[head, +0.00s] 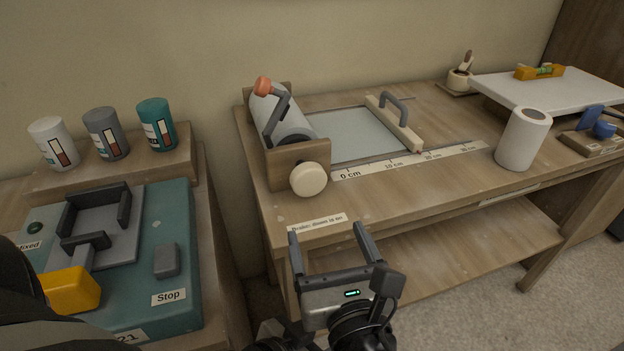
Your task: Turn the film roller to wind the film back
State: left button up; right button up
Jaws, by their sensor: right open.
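The film roller (282,122) is a pale cylinder lying in a wooden stand at the left end of the workbench. A grey crank (277,118) with an orange knob (263,86) is on it, with the knob raised at the far end. A round cream knob (308,179) is on the stand's near face. Pale film (365,134) lies flat to the right of the roller, up to a wooden bar (394,124) with a grey handle. My right gripper (326,233) is open and empty at the bench's front edge, apart from the roller. My left gripper is out of view.
A ruler strip (410,160) and a label about a brake (318,223) are on the workbench (420,190). A white roll (523,139) stands at the right. A teal machine (185,215) and several cups (105,133) are at the left.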

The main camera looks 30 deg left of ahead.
aim_at(310, 185)
jog(key=b+x, duration=0.1)
jog(key=x, duration=1.2)
jog(key=shift+w+a+f, duration=0.1)
jog(key=shift+w+a, duration=0.05)
jog(key=shift+w, duration=0.1)
jog(key=shift+c, duration=0.4)
jog(key=c, duration=0.9)
